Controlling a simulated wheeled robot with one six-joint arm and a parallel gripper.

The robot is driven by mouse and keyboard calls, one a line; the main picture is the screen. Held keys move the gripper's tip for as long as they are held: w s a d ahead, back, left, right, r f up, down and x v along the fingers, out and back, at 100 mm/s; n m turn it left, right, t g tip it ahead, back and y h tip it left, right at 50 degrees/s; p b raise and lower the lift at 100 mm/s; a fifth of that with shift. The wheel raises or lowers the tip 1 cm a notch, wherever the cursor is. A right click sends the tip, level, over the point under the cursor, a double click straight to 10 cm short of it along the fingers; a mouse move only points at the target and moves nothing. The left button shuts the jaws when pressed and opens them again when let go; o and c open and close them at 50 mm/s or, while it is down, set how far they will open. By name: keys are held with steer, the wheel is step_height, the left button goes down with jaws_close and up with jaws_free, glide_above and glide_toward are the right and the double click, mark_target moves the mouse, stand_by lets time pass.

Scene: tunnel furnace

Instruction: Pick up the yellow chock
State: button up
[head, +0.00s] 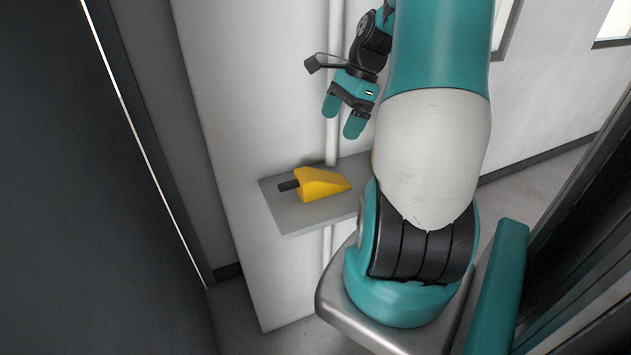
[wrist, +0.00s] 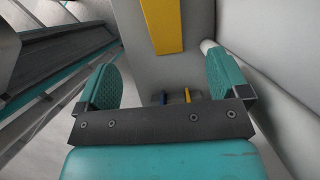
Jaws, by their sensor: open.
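The yellow chock (head: 322,185) is a wedge with a short dark handle at its left end. It lies on a small grey shelf (head: 290,217) on the white wall, and the shelf's right end is hidden behind my arm. My gripper (head: 343,115) is open and empty, above the shelf and apart from the chock, with its fingers pointing down. In the wrist view, the yellow chock (wrist: 163,25) shows at the top centre, cut off by the frame edge. There it lies beyond the two spread teal fingers of my gripper (wrist: 163,78).
A vertical white pipe (head: 333,135) runs along the wall behind the shelf. A dark panel (head: 90,200) fills the left side. A small yellow sliver (head: 373,158) shows beside my arm. Small blue (wrist: 164,98) and yellow (wrist: 187,96) bits show beyond my gripper's base.

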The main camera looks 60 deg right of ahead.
mark_target(317, 174)
steer(key=x, duration=1)
steer(key=shift+f, duration=0.2)
steer(key=shift+d+p+x, duration=0.15)
steer(key=shift+p+x, duration=0.2)
steer(key=shift+x, duration=1.15)
steer(key=shift+d+p+x, duration=0.15)
steer(key=shift+p+x, duration=0.15)
steer(key=shift+x, duration=1.2)
steer(key=c, duration=1.3)
steer(key=shift+r, duration=0.1)
